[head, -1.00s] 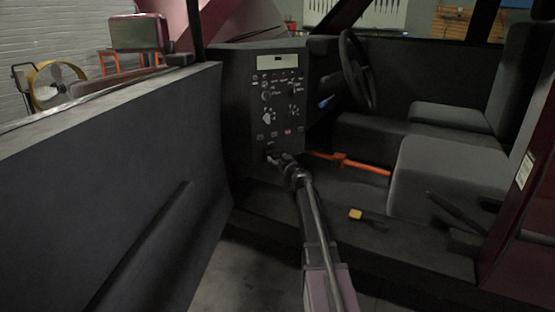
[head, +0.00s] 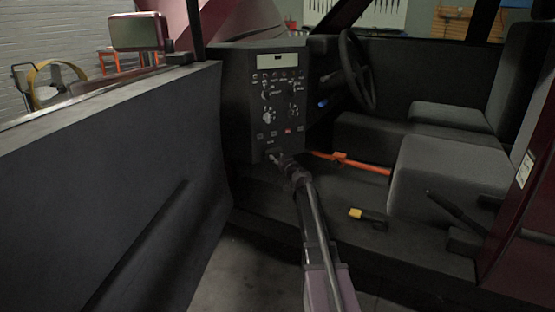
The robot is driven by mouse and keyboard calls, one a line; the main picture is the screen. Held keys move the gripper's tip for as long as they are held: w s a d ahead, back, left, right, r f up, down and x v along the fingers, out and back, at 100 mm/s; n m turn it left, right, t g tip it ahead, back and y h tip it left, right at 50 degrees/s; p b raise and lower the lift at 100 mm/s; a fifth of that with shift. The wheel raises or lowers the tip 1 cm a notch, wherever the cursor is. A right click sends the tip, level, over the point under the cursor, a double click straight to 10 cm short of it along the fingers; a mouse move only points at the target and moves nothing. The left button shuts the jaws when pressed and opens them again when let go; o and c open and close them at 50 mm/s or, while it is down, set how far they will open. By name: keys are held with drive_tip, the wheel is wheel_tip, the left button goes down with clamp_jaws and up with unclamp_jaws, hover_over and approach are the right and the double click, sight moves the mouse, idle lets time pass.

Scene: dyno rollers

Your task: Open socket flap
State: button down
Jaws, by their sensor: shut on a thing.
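The dark control panel (head: 275,100) stands at the left front of the vehicle cab, with a display, knobs and rows of small switches. My arm reaches in from the bottom right. My gripper (head: 276,157) is at the panel's lower part, below the row with the small red mark. It is shut on the socket flap, which is small, dark and mostly hidden by the fingers. How far the flap stands open cannot be told at this size.
The open cab door (head: 120,180) stands close on the left. The seat (head: 440,170) and steering wheel (head: 357,70) are on the right. An orange bar (head: 350,162) and a yellow-ended object (head: 357,213) are low in the cab. Floor shows below the door sill.

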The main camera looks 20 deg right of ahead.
drive_tip(key=shift+f+b, duration=0.25)
drive_tip(key=shift+b, duration=0.15)
drive_tip(key=t+b, duration=0.1)
drive_tip(key=b, duration=0.2)
drive_tip(key=f+t+b, duration=0.1)
drive_tip(key=t+b, duration=0.1)
drive_tip(key=b, duration=0.1)
drive_tip(key=f+t+b, duration=0.1)
drive_tip(key=t+b, duration=0.1)
drive_tip(key=b, duration=0.2)
drive_tip(key=shift+s+f, duration=0.2)
drive_tip(key=shift+s, duration=0.05)
drive_tip(key=shift+t+b, duration=0.35)
drive_tip(key=shift+t, duration=0.05)
